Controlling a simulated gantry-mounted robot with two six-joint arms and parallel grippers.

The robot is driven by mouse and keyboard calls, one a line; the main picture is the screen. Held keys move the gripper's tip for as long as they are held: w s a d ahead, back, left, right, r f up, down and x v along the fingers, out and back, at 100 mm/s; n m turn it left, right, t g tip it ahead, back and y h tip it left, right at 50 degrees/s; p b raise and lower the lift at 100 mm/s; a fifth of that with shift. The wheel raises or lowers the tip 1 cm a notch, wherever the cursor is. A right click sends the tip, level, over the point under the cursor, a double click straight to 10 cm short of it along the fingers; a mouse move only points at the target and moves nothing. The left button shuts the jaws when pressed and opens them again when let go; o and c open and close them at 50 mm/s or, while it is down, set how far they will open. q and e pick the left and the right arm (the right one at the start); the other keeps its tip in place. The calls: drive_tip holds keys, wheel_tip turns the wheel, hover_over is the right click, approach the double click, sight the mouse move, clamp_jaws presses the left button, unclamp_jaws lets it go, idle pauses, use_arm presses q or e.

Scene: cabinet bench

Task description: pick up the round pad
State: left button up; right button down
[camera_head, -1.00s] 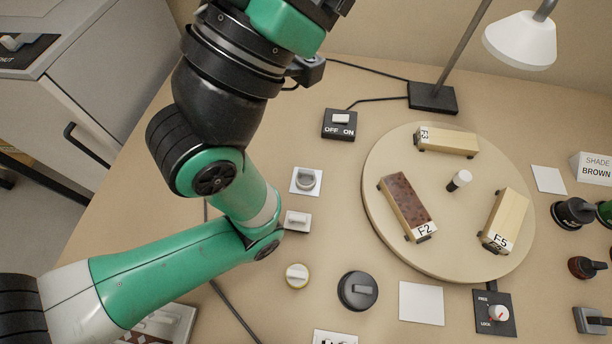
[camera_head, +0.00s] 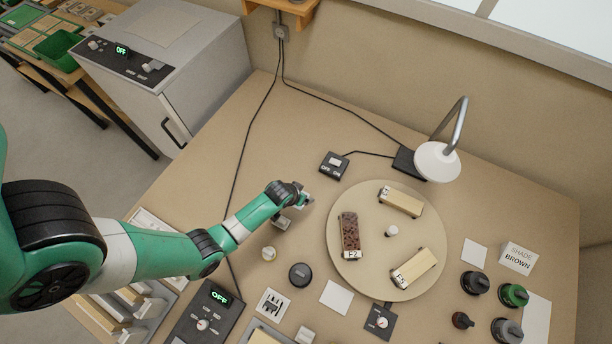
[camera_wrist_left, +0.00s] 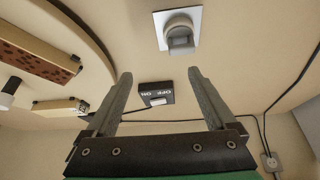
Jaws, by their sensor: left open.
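Several small handled pads lie on the bench. A pale rectangular block (camera_head: 282,222) lies just below my left gripper (camera_head: 303,197) in the head view. In the left wrist view, a grey rounded piece with a handle (camera_wrist_left: 180,38) sits on a white square (camera_wrist_left: 160,32), beyond the fingertips. My left gripper (camera_wrist_left: 160,78) is open with nothing between its fingers. In the head view the arm mostly hides that grey piece. My right gripper is not in view.
A round turntable (camera_head: 432,226) with labelled brush-like blocks stands to the right. An OFF/ON switch box (camera_head: 333,165) and a lamp (camera_head: 438,162) are behind. A control box (camera_head: 205,314) is at the front. Cables cross the bench at the back left.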

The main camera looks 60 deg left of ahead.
use_arm(q)
drive_tip(key=s+a+r+p, duration=0.1)
drive_tip(key=s+r+p, duration=0.2)
drive_tip(key=s, duration=0.2)
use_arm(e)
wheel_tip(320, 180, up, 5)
use_arm(q)
drive_tip(key=shift+n+g, duration=0.4)
drive_tip(key=b+x, duration=0.6)
drive_tip(key=b, duration=0.1)
drive_tip(key=shift+w+f, duration=0.2)
drive_tip(key=shift+w, duration=0.1)
drive_tip(key=shift+w+a+f, duration=0.1)
drive_tip(key=shift+w, duration=0.05)
drive_tip(key=b+x, duration=0.4)
drive_tip(key=x, duration=0.1)
drive_tip(key=shift+w+a, duration=0.15)
drive_tip(key=shift+w, duration=0.15)
drive_tip(key=shift+r, duration=0.2)
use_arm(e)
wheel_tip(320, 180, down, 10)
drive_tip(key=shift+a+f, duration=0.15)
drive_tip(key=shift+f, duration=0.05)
use_arm(q)
drive_tip(key=shift+c, duration=0.2)
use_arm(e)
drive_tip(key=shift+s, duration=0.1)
